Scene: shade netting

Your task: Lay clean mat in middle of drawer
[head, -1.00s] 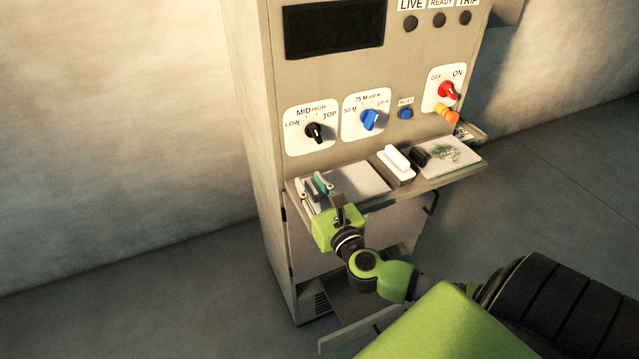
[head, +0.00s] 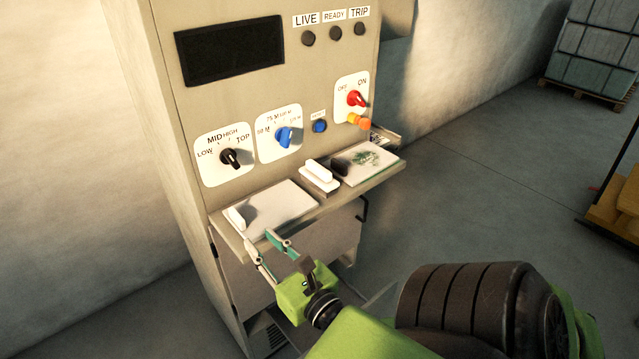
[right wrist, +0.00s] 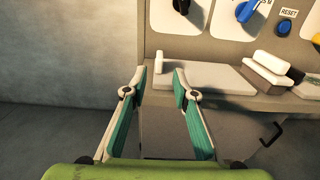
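A plain pale mat (head: 285,205) with a white handle (head: 236,217) at its left end lies on the cabinet's shelf. It also shows in the right wrist view (right wrist: 215,80). A second pale mat (head: 379,157) with green marks and a black handle (head: 340,165) lies at the shelf's right end. My right gripper (head: 262,241) is open and empty in front of the shelf's left front edge, close to the plain mat's handle. In the right wrist view its two fingers (right wrist: 160,80) stand apart. My left gripper is out of view.
The cabinet front has a black knob (head: 230,157), blue knob (head: 284,137) and red switch (head: 356,98) above. Open floor lies right.

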